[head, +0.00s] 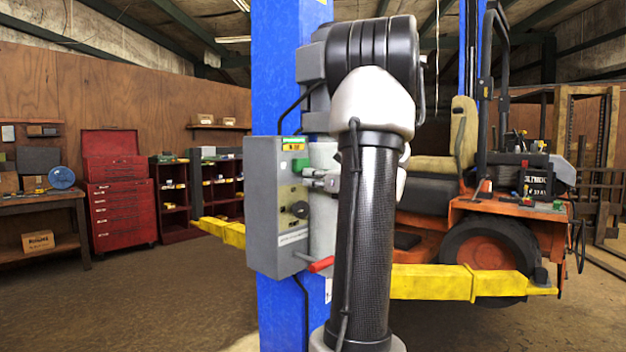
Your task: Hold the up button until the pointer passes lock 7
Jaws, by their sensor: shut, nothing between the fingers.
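A grey control box (275,208) is fixed to the blue lift post (275,60) in the middle of the head view. Its front carries a green button (300,164), a black knob (300,209) and a red-handled lever (321,264). My gripper (308,172) is shut and empty, with its tips at the box front beside the green button. I cannot tell whether they touch or press it. My arm covers part of the post; no pointer or lock numbers can be made out.
An orange mower (450,210) with a tan seat stands behind and right, by a yellow lift arm (430,282). Another yellow arm (222,231) reaches left. A red tool chest (117,190) and workbench (40,200) line the left wall. The left floor is clear.

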